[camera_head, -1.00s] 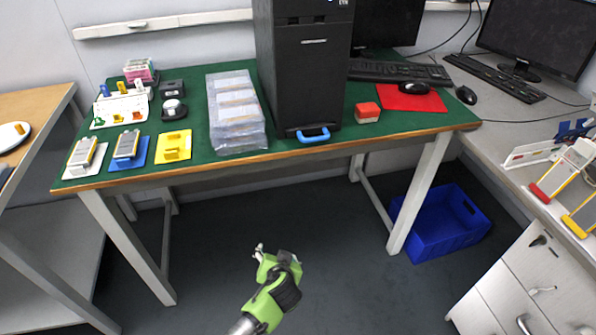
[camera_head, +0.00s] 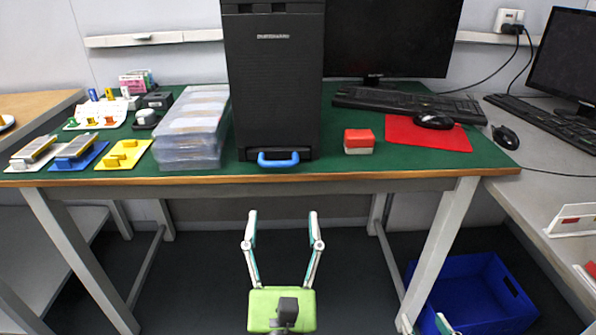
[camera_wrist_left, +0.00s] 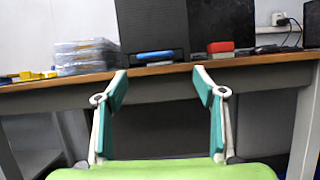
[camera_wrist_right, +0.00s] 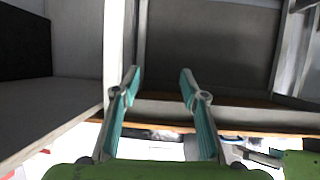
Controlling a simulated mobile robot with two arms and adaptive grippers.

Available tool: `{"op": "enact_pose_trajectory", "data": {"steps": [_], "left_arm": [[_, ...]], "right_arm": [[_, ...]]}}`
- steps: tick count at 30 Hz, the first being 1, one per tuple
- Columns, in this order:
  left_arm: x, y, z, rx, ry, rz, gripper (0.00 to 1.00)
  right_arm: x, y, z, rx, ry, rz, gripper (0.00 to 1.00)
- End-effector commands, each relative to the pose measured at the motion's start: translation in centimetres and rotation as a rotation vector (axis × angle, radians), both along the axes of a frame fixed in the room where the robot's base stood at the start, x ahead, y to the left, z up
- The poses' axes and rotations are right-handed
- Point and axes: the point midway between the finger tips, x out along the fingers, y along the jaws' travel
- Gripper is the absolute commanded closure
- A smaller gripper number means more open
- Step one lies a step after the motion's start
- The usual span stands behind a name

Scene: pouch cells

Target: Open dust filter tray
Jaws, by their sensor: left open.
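The dust filter tray's blue handle (camera_head: 278,159) sticks out at the bottom front of the black computer tower (camera_head: 273,85) on the green table. The tray looks pushed in. In the left wrist view the handle (camera_wrist_left: 155,56) appears ahead, between and beyond the fingertips. My left gripper (camera_head: 283,214) is open and empty, in front of and apart from the table edge, fingers pointing toward the tower. My right gripper shows only as a small piece at the bottom right of the head view (camera_head: 444,323). In the right wrist view its fingers (camera_wrist_right: 159,73) are spread and empty.
A stack of clear trays (camera_head: 190,130) stands left of the tower, with yellow and blue fixtures farther left. A red-and-white block (camera_head: 359,141) and red mouse mat (camera_head: 427,134) lie right. The wooden table edge (camera_head: 350,182) runs before the handle. A blue crate (camera_head: 478,285) is on the floor.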

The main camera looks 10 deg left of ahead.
Motion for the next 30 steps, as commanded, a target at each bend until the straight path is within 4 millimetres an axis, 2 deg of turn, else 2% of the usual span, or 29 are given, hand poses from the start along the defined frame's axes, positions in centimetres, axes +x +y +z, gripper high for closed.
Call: {"op": "enact_pose_trajectory", "data": {"steps": [4, 8, 15, 21, 25, 30], "left_arm": [[0.4, 1.0, -0.1, -0.052, 0.008, 0.011, 0.37], [2.0, 1.4, 0.8, -0.048, 0.006, 0.012, 0.37], [6.6, 2.7, 2.8, -0.044, 0.005, 0.011, 0.37], [9.9, 3.6, 4.2, -0.044, 0.006, 0.009, 0.37], [11.3, 4.0, 4.6, -0.042, 0.007, 0.010, 0.37], [12.1, 4.2, 4.9, -0.044, 0.009, 0.010, 0.37]], "right_arm": [[-0.1, 0.0, -0.2, 0.000, 0.005, 0.000, 0.60], [-0.7, -0.3, -1.0, -0.013, 0.056, -0.003, 0.60], [-2.6, -1.2, -3.5, -0.045, 0.192, -0.013, 0.60], [-3.9, -1.7, -4.8, -0.063, 0.269, -0.019, 0.60], [-4.2, -1.8, -5.2, -0.067, 0.289, -0.020, 0.60], [-4.4, -1.9, -5.4, -0.070, 0.300, -0.021, 0.60]]}}
